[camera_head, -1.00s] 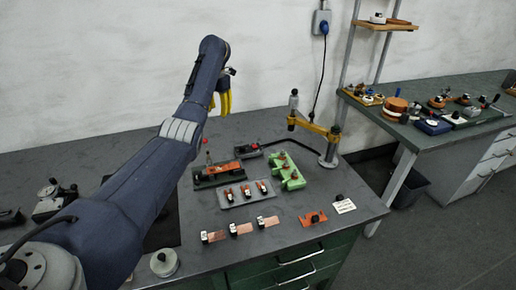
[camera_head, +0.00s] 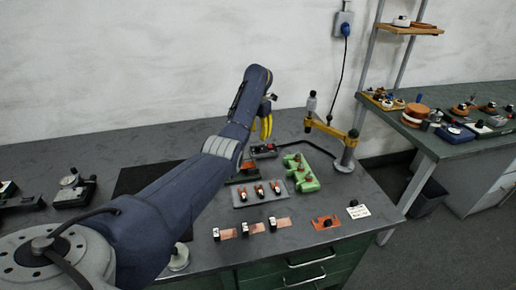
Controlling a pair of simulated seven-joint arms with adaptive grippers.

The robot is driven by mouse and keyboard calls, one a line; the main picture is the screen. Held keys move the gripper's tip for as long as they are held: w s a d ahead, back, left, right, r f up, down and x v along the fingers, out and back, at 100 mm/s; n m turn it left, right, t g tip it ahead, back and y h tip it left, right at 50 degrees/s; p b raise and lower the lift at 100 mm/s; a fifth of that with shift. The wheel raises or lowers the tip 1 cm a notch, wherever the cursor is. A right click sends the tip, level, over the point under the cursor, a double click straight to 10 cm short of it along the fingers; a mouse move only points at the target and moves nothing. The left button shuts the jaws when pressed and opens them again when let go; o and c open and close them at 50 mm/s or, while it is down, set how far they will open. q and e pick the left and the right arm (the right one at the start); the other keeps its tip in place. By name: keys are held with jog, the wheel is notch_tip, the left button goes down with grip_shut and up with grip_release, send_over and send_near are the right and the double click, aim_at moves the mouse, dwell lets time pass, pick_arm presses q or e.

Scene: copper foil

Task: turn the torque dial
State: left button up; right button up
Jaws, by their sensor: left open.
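An upright grey tool with a dark top (camera_head: 311,103) sits at the free end of a yellow swing arm (camera_head: 332,129), carried by a grey post on a round base (camera_head: 345,163) at the bench's right rear. I cannot tell for certain which part is the torque dial. My left gripper (camera_head: 266,128) has yellow fingers pointing down, open and apart from the tool, to its left and above the rear of the bench. A small dark block (camera_head: 263,151) with a red part lies just below the fingers. My right gripper is not in view.
A green fixture (camera_head: 301,174) and a grey tray (camera_head: 259,194) with several small parts lie mid-bench. Copper strips (camera_head: 284,221), an orange plate (camera_head: 326,222) and a white card (camera_head: 358,211) lie near the front. A second bench (camera_head: 450,152) stands right.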

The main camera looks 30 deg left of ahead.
aim_at(258, 147)
pick_arm(q)
jog(key=shift+f, duration=3.95)
jog(key=shift+c, duration=0.3)
grip_shut()
